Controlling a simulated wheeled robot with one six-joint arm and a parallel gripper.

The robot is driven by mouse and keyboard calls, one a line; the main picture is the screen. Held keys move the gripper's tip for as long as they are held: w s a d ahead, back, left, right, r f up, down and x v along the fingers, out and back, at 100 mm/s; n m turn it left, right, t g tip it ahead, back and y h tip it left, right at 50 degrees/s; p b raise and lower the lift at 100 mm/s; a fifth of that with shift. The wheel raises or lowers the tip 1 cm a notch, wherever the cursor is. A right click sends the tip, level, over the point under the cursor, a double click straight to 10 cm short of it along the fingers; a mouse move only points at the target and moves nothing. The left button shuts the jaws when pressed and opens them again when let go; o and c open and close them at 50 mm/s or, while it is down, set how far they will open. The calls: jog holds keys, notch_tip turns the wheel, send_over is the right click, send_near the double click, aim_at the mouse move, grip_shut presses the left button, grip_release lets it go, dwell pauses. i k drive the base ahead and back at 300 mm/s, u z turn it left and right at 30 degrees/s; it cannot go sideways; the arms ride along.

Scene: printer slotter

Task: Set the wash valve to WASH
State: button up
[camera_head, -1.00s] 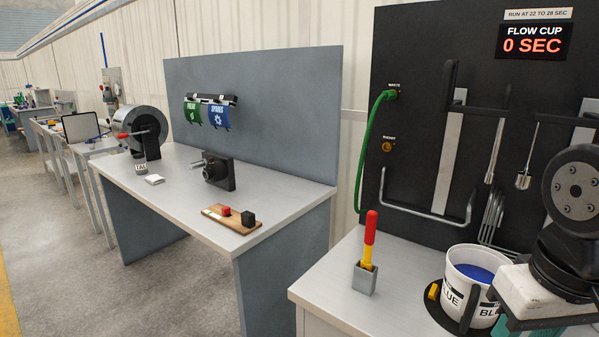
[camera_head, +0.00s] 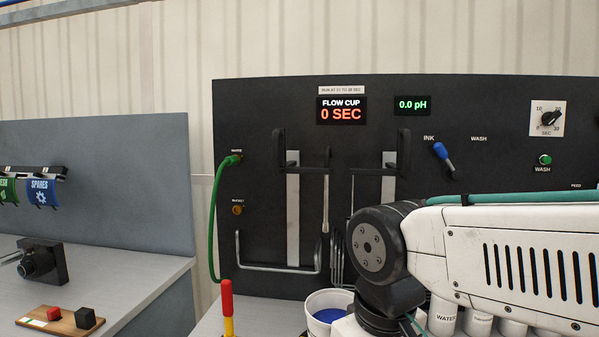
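The wash valve (camera_head: 444,157) is a lever with a blue handle on the black panel, between the labels INK and WASH. Its handle tilts up and left, toward INK (camera_head: 428,138); the WASH label (camera_head: 478,139) is to its right. My white arm with a dark wrist joint crosses the lower right, below the valve and apart from it in the picture. My gripper's fingers do not show.
The black panel (camera_head: 262,110) also bears a round timer dial (camera_head: 548,121), a green WASH button (camera_head: 545,159), wire racks and a green hose (camera_head: 216,215). A white tub of blue ink (camera_head: 328,314) and a red-and-yellow handled tool (camera_head: 227,306) stand below. Labelled bottles (camera_head: 443,317) show under my arm.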

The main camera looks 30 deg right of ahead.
aim_at(455, 175)
jog(key=z, duration=1.7)
jog(key=k, duration=0.5)
jog(key=u, duration=0.45)
jog(key=i, duration=0.5)
jog(key=z, duration=0.05)
